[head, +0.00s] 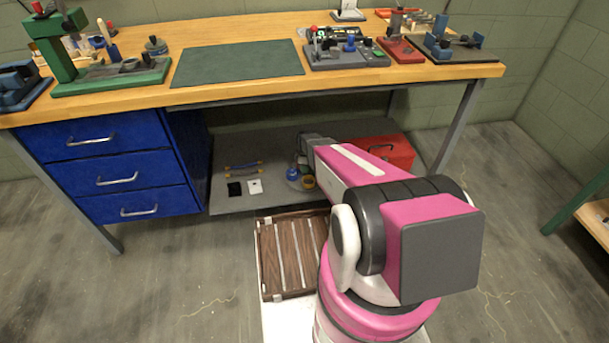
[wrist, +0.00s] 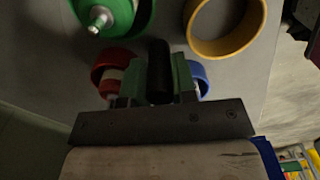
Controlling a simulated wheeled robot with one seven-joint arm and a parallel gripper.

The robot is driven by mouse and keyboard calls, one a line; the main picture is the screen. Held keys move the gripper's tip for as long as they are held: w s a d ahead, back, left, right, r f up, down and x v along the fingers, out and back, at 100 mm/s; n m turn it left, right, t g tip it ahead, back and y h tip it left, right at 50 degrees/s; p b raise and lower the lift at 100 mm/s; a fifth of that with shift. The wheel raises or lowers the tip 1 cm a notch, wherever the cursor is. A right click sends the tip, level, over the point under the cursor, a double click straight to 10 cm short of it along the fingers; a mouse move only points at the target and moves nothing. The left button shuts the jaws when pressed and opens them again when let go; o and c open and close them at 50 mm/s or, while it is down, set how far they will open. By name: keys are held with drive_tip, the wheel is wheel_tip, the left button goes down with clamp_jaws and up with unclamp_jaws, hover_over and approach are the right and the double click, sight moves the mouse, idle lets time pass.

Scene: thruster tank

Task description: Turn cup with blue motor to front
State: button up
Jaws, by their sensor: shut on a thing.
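My gripper (wrist: 158,85) points into the lower shelf under the workbench. In the wrist view its jaws are shut on a dark upright cylinder (wrist: 159,70); whether this belongs to a cup is unclear. A red cup (wrist: 112,68) with a pale part inside is left of the jaws. A blue cup (wrist: 198,78) is on the right, partly hidden by the jaw. A green cup (wrist: 125,20) with a metal shaft stands beyond at the upper left. In the head view a blue-and-white round item (head: 293,174) shows beside my arm. I cannot make out which cup holds a blue motor.
A yellow ring (wrist: 242,30) lies at the upper right; it also shows in the head view (head: 308,182). A red toolbox (head: 388,150) stands right of my arm on the shelf (head: 230,200). Blue drawers (head: 110,180) are left. A slatted wooden crate (head: 290,255) is in front.

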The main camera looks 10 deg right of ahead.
drive_tip(key=shift+n, duration=2)
drive_tip(key=shift+n, duration=1.8)
drive_tip(key=shift+n, duration=0.5)
drive_tip(key=o, duration=0.7)
drive_tip(key=shift+o, duration=0.2)
drive_tip(key=shift+r, duration=0.1)
